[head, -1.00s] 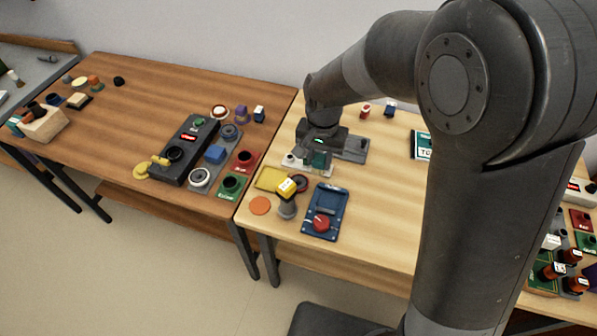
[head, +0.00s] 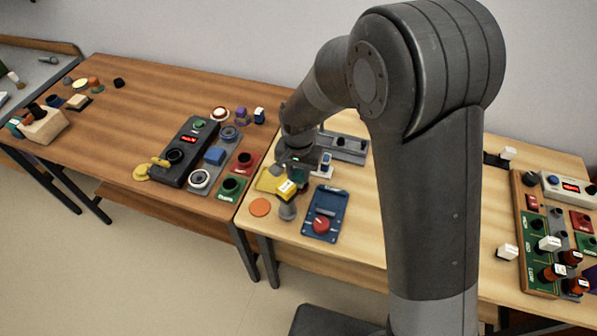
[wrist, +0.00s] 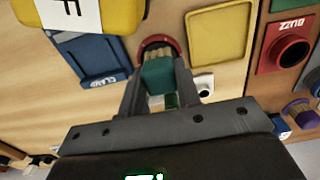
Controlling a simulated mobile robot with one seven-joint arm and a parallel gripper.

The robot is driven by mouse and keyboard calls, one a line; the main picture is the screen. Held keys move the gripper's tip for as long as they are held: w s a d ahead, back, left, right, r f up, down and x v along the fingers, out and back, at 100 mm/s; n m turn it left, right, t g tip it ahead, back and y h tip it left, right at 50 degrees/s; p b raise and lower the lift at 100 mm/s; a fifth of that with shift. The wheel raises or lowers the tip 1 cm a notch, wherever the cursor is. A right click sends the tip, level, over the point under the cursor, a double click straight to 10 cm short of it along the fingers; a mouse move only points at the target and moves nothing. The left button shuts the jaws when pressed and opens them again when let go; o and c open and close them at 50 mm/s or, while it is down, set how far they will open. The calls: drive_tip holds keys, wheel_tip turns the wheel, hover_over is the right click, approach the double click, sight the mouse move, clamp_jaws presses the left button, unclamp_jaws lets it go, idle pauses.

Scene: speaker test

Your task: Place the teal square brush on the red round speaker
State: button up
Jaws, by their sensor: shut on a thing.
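In the wrist view, my gripper (wrist: 163,92) is shut on the teal square brush (wrist: 158,77). The brush's tan bristles point away from the gripper. Just beyond them is a red round rim with a dark middle (wrist: 176,46), which looks like the red round speaker. The brush and gripper cover much of it, and I cannot tell whether the bristles touch it. In the head view, my gripper (head: 297,166) is over the left part of the light table, behind the yellow labelled block (head: 286,190). The speaker is not clear there.
The yellow labelled block sits on a grey stand (head: 288,212), close to my gripper. A yellow tray (head: 266,181) is to its left and a blue clamp panel (head: 332,203) to its right. An orange disc (head: 260,207) lies in front. The dark wood table adjoins at left.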

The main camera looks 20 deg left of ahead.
sight(299, 173)
drive_tip(key=o, duration=1)
drive_tip(key=shift+f, duration=0.1)
drive_tip(key=shift+c, duration=0.2)
wheel_tip(299, 173, up, 12)
drive_tip(key=shift+r, duration=0.25)
drive_tip(key=s+d+r+t+y, duration=0.1)
drive_tip(key=d+r, duration=0.5)
drive_tip(key=d, duration=0.3)
drive_tip(key=s+d+r+t, duration=0.1)
drive_tip(key=s+d+r, duration=0.1)
drive_tip(key=d+r, duration=0.5)
drive_tip(key=s+d+t, duration=0.1)
drive_tip(key=s+d, duration=0.4)
drive_tip(key=d, duration=0.3)
drive_tip(key=s+d+t+h, duration=0.1)
drive_tip(key=s+d+t, duration=0.1)
drive_tip(key=s+d, duration=0.4)
drive_tip(key=shift+s+d+r+t, duration=0.3)
drive_tip(key=shift+d+r, duration=0.1)
drive_tip(key=shift+d, duration=0.6)
